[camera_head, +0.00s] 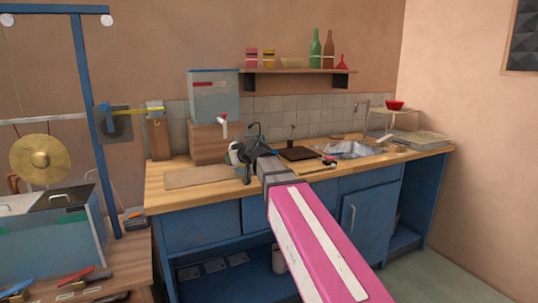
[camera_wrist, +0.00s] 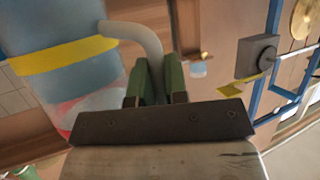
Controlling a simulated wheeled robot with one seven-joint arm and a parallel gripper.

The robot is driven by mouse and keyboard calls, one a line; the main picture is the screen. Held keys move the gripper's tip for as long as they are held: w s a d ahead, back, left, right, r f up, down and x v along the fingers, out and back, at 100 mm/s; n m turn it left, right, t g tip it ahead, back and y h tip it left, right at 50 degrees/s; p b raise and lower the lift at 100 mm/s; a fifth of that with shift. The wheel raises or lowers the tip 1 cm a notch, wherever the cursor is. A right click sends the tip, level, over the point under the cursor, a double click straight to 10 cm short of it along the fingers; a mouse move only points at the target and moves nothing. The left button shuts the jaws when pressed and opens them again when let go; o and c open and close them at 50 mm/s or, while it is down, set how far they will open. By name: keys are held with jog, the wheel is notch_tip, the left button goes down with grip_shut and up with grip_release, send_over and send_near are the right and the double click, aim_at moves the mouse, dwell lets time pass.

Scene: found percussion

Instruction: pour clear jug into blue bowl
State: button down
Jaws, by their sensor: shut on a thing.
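The clear jug (camera_wrist: 68,85) fills the left of the wrist view. It looks bluish and see-through, with a yellow band around it and a curved grey handle (camera_wrist: 143,42). My gripper (camera_wrist: 156,84) has its green fingers shut on the handle. In the head view my gripper (camera_head: 246,156) is over the worktop, left of the sink, and it and my pink arm hide most of the jug. I cannot make out the blue bowl in either view.
A clear tank (camera_head: 213,97) with a white tap (camera_head: 223,125) stands on a wooden block behind my gripper. A dark board (camera_head: 298,154) and the sink (camera_head: 350,149) lie to the right. A red bowl (camera_head: 395,105) sits on a rack. A flat brown board (camera_head: 200,176) lies at left.

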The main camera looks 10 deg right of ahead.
aim_at(236, 141)
jog(key=shift+r, duration=0.1)
jog(key=shift+w+d+r+m+g+y, duration=0.1)
jog(key=shift+w+r+m+g+y, duration=0.15)
jog(key=shift+r, duration=0.25)
jog(key=shift+w+d+r+m+g+y, duration=0.1)
jog(key=shift+r+m+g, duration=0.05)
jog(key=shift+r+m, duration=0.3)
jog(key=shift+w+d+r+m+g, duration=0.15)
jog(key=shift+w+r+m+g, duration=0.1)
jog(key=shift+r, duration=0.25)
jog(key=shift+w+d+r+m+g, duration=0.15)
jog(key=shift+r+m, duration=0.1)
jog(key=shift+r, duration=0.2)
jog(key=shift+w+d+r+m+g+y, duration=0.4)
jog(key=shift+w+d+r+m+y, duration=0.1)
jog(key=shift+w+r+m+y, duration=0.15)
jog(key=shift+w+d+r+m+g, duration=0.3)
jog(key=shift+w+d+r+m, duration=0.25)
jog(key=shift+w+d, duration=0.15)
jog(key=shift+w+r+m+y, duration=0.1)
jog(key=shift+w+m+y, duration=0.05)
jog(key=shift+m+y, duration=0.2)
jog(key=shift+w+d+r+m+g+y+p, duration=0.3)
jog(key=shift+w+d+m+g+y+p, duration=0.15)
jog(key=shift+w+d+m+g, duration=0.25)
